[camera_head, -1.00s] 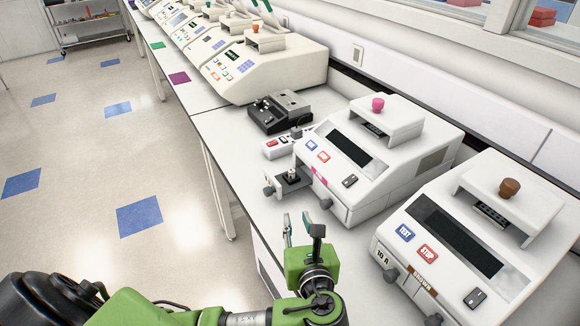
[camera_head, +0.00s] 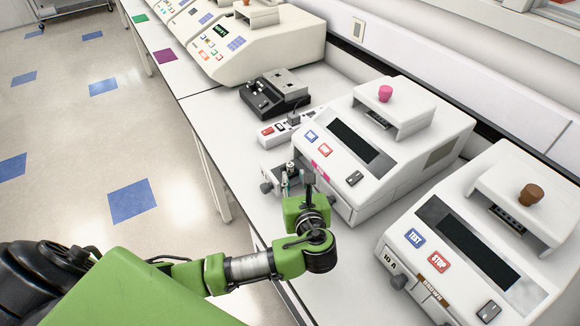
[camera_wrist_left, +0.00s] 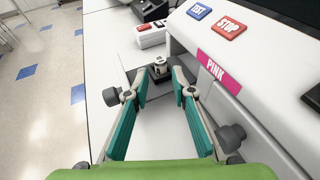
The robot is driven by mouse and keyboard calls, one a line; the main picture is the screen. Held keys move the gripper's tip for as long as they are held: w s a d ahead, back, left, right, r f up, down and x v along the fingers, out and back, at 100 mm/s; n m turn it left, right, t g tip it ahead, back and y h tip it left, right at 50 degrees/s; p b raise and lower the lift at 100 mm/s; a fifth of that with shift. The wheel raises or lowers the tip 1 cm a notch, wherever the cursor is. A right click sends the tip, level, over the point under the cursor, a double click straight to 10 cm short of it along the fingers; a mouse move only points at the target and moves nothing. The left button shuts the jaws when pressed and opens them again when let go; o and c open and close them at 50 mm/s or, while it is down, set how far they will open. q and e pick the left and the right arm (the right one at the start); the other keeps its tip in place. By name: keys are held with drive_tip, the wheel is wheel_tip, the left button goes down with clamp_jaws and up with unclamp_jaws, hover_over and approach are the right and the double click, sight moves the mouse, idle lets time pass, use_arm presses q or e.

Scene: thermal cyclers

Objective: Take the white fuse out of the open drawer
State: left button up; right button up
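The white fuse (camera_wrist_left: 159,66) stands upright in a dark holder in the open drawer (camera_wrist_left: 130,72) of the machine labelled PINK (camera_wrist_left: 217,70). In the head view the fuse (camera_head: 290,168) shows just beyond my left gripper (camera_head: 297,180), and the machine (camera_head: 375,170) has a pink knob on top. In the left wrist view my left gripper (camera_wrist_left: 161,88) is open, with its teal-padded fingers spread. The fuse lies just beyond the fingertips, between them in the picture, with nothing held. My right gripper is in neither view.
A machine with a brown knob (camera_head: 480,240) stands to the right. A small red-buttoned box (camera_head: 275,133) and a black device (camera_head: 273,95) stand behind the drawer. The bench (camera_head: 235,165) is bare to the left.

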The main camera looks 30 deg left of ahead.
sight(291, 167)
use_arm(q)
drive_tip(key=p+x, duration=0.1)
drive_tip(key=x, duration=0.3)
drive_tip(key=shift+w+a, duration=0.15)
drive_tip(key=shift+w, duration=0.05)
drive_tip(key=shift+w+a+f, duration=0.2)
drive_tip(key=shift+w+a, duration=0.15)
drive_tip(key=shift+w, duration=0.1)
drive_tip(key=shift+s+d, duration=0.1)
drive_tip(key=c, duration=0.5)
clamp_jaws()
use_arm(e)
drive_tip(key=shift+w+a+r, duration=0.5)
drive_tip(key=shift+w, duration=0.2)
